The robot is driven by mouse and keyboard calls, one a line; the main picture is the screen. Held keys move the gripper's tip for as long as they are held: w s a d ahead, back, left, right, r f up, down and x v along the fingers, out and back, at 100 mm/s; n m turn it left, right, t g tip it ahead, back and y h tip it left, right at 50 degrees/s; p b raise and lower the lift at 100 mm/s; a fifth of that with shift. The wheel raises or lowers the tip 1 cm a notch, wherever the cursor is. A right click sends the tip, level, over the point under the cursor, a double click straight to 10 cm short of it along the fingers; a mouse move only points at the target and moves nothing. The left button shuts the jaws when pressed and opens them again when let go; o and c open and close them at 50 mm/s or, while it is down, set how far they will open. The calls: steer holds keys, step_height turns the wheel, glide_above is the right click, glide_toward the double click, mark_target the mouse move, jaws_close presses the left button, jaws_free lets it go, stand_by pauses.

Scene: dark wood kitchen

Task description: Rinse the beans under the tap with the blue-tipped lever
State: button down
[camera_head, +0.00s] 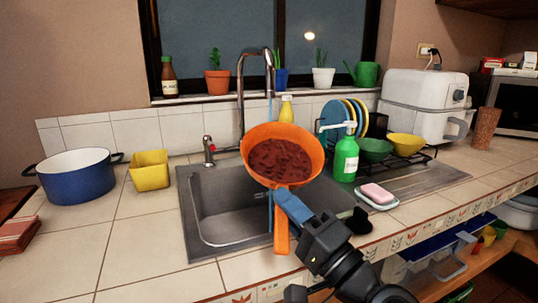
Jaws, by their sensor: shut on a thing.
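An orange strainer (322,150) with a handle (281,236) is held over the steel sink (205,215). Dark red-brown beans (281,161) lie in its bowl. My gripper (284,200) is shut on the handle near the bowl. The tall curved tap (240,85) stands behind the sink, with its spout end above the strainer. A thin bluish stream (270,108) runs down from the spout to the strainer, and a similar line shows below the bowl. A lever with a red tip (210,147) stands left of the tap. I see no blue-tipped lever; the strainer hides part of the back rim.
A yellow tub (150,170) and blue pot (76,180) stand left of the sink. A green soap bottle (346,160), a pink soap (377,193) on a dish and a dish rack (415,158) stand to the right.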

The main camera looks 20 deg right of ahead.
stand_by(0.3)
steer(key=s+a+r+p, duration=0.1)
steer(key=s+r+p, duration=0.2)
steer(key=s+r, duration=0.1)
steer(key=shift+s+a, duration=0.15)
steer(key=shift+s, duration=0.3)
stand_by(0.6)
steer(key=w+f+b, duration=0.1)
steer(key=w+d+f+b, duration=0.1)
steer(key=w, duration=0.1)
steer(key=w+f+b, duration=0.1)
steer(key=w+f, duration=0.1)
steer(key=shift+w+d, duration=0.2)
steer(key=shift+w, duration=0.05)
steer(key=shift+w+d, duration=0.15)
steer(key=shift+w, duration=0.35)
steer(key=shift+s, duration=0.1)
